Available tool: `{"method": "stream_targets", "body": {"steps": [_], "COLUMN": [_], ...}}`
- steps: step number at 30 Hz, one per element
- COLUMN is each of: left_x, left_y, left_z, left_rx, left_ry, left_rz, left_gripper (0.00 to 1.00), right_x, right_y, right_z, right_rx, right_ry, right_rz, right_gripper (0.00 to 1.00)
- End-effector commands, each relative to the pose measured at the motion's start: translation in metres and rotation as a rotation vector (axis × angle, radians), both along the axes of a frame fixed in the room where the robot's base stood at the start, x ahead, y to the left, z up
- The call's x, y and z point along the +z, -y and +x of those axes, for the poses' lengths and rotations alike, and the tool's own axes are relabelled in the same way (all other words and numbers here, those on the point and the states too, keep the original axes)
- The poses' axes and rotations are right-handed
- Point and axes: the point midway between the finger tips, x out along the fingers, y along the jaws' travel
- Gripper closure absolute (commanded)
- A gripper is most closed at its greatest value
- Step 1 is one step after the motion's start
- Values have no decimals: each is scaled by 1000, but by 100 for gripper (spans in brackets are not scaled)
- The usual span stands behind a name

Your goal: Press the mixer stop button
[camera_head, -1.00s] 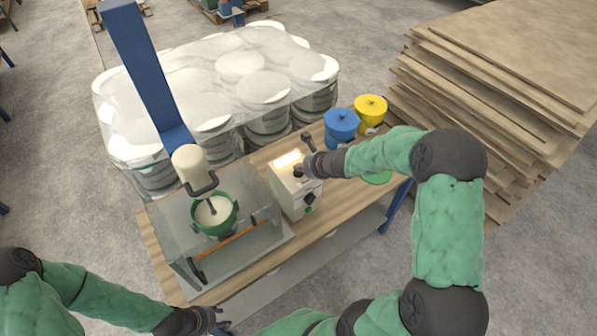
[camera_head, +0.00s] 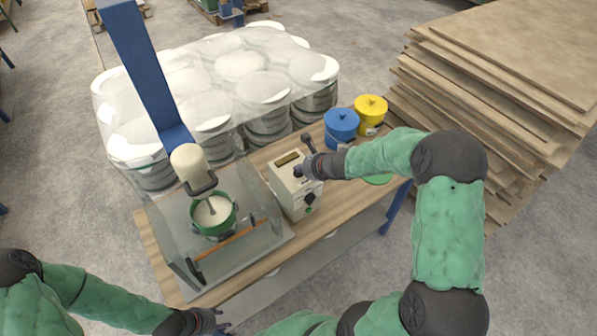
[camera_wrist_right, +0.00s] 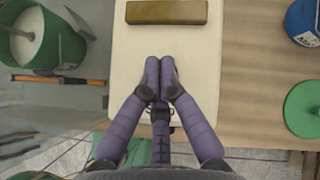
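The white control box (camera_head: 292,203) stands on the table beside the mixer. The stop button cannot be made out. The mixer (camera_head: 190,167) hangs over a green bucket (camera_head: 213,225) of white material. My left gripper (camera_head: 212,323) is at the bottom edge, its fingers unclear.
A transparent guard (camera_head: 180,235) surrounds the green bucket. A blue pot (camera_head: 341,124) and a yellow pot (camera_head: 370,108) stand at the table's far right end, near a green lid (camera_head: 377,179). Wrapped white buckets (camera_head: 240,67) stand behind the table; stacked boards (camera_head: 490,75) are at right.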

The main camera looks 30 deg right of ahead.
Motion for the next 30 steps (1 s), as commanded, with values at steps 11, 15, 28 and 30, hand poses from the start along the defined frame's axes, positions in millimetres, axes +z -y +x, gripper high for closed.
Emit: {"method": "stream_targets", "body": {"steps": [11, 15, 28, 30], "left_x": [5, 11, 13, 15], "left_y": [0, 0, 0, 0], "left_z": [0, 0, 0, 0], "left_rx": [0, 0, 0, 0], "left_ry": [0, 0, 0, 0], "left_rz": [0, 0, 0, 0], "left_gripper": [60, 60, 60, 60], "right_x": [5, 13, 17, 19], "right_y": [0, 0, 0, 0], "right_z": [0, 0, 0, 0], "right_rx": [0, 0, 0, 1], "right_ry": [-2, -2, -1, -1], "right_rz": [1, 1, 0, 1], "right_gripper": [100, 100, 100, 100]}}
